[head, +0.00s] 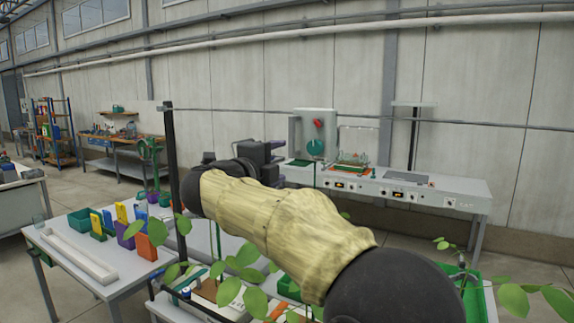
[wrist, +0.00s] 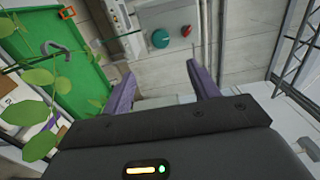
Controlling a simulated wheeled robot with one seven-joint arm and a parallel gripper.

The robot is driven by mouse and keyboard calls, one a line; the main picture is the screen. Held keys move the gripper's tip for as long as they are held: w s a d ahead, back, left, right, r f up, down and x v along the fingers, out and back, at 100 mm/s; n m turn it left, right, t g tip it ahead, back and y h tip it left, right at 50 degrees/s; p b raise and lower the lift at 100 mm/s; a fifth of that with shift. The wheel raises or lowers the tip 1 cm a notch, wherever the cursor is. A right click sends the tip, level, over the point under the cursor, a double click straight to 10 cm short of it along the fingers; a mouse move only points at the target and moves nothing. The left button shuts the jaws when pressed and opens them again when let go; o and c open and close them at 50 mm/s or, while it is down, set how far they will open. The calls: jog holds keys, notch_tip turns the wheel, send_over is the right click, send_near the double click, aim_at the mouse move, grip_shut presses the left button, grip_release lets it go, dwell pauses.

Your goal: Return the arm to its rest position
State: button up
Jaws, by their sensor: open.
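My arm, in a yellowish sleeve, reaches from the lower right of the head view up toward the middle. My gripper (head: 272,150) is at its far end, raised above the tables and seen partly from behind. In the wrist view my gripper (wrist: 161,85) shows two purple fingers spread wide apart with nothing between them. Beyond the fingers is a grey control box with a green round knob (wrist: 160,39) and a red knob (wrist: 186,31). The same control box (head: 299,126) stands behind my gripper in the head view.
Leafy plants (head: 240,262) stand below and beside my arm, and leaves (wrist: 38,105) show left in the wrist view. A dark post (head: 171,150) rises left of the gripper. A white bench (head: 455,190) stands at the back right. A table (head: 75,262) with coloured bins is at left.

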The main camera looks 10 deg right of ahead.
jog(key=shift+s+a, duration=0.25)
jog(key=shift+s, duration=0.2)
jog(key=shift+f, duration=0.1)
